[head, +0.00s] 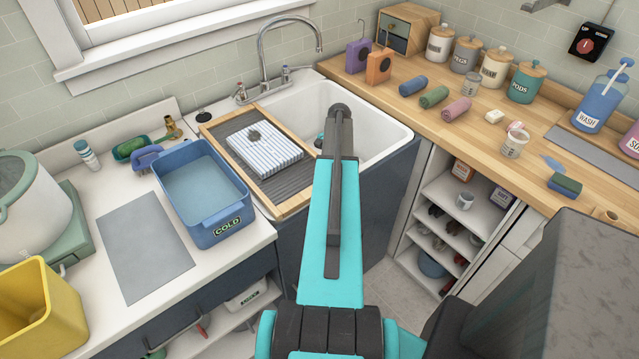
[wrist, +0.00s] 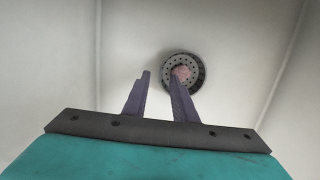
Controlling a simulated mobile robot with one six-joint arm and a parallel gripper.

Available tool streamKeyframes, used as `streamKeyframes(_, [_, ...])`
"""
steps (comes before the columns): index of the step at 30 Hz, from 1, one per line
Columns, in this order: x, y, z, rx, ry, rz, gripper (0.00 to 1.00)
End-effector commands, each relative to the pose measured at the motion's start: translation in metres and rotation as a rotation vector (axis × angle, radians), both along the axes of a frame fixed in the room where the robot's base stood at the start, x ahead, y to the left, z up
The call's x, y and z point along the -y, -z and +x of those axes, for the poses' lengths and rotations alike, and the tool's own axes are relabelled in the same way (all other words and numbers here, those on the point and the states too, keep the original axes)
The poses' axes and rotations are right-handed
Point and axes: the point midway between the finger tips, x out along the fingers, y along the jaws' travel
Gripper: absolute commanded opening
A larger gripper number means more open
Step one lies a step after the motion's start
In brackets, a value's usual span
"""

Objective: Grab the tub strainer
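In the wrist view, a round grey perforated strainer (wrist: 169,68) lies on the floor of the white sink, with a reddish-pink patch at its middle. My gripper (wrist: 162,78) is open and empty, its two dark purple fingers apart. The right finger overlaps the lower part of the strainer in the picture, and the left finger is to its left. I cannot tell how high the fingers are above it.
A wooden-edged drainboard (head: 220,125) with a striped folded towel (head: 268,143) lies beside the basin. A faucet (head: 263,50) stands behind it. A blue COLD tub (head: 243,207) is on the left counter. Bottles and canisters line the right wooden counter (head: 440,125).

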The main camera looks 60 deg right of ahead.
Motion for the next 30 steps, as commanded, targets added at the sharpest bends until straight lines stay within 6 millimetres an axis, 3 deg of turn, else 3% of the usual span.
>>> streamKeyframes(10, [-0.005, 0.025, 0.002, -0.001, 0.000, 0.001, 0.25])
streamKeyframes(28, [-0.005, 0.026, 0.002, 0.000, -0.001, 0.000, 0.25])
streamKeyframes(30, [-0.005, 0.026, 0.002, 0.000, -0.001, 0.000, 0.15])
